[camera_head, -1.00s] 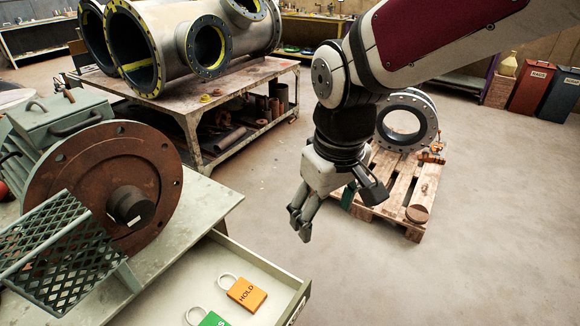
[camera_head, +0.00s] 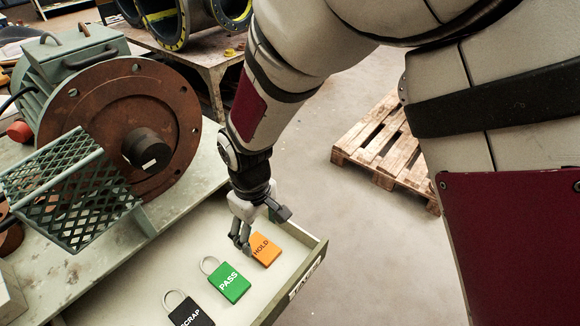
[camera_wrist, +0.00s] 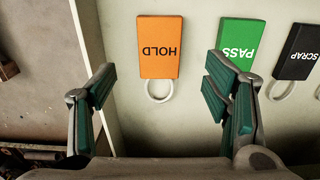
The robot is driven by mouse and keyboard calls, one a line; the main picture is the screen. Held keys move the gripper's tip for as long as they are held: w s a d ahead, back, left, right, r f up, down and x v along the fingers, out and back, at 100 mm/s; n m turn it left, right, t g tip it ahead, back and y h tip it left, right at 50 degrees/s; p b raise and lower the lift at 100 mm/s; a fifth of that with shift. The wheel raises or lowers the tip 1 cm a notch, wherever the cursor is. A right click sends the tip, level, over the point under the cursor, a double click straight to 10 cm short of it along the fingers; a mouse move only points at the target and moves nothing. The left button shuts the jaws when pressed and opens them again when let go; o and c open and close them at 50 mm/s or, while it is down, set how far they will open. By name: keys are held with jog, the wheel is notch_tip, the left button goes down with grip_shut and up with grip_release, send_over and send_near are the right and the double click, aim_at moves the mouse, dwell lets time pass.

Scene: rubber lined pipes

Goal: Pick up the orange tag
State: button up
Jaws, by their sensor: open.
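The orange tag (camera_head: 266,250), marked HOLD, lies flat in the open drawer (camera_head: 318,254). In the wrist view the orange tag (camera_wrist: 159,47) lies ahead of my gripper (camera_wrist: 162,100), in line with the gap between the fingers, its grey ring pointing toward me. My gripper (camera_head: 241,240) is open and empty, above the drawer at the tag's left side in the head view. There it hides the tag's ring and part of its left edge. Both green-padded fingers stand apart from the orange tag in the wrist view.
A green PASS tag (camera_head: 231,283) and a black SCRAP tag (camera_head: 188,314) lie in the same drawer. The green PASS tag (camera_wrist: 242,42) is close by the right finger. A motor with a rusty flange (camera_head: 90,95) and mesh guard (camera_head: 70,190) stands on the bench.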

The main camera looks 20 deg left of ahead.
aim_at(260, 247)
jog(key=shift+w+a+f, duration=0.1)
jog(key=shift+a+f, duration=0.05)
jog(key=shift+f, duration=3.15)
jog(key=c, duration=1.1)
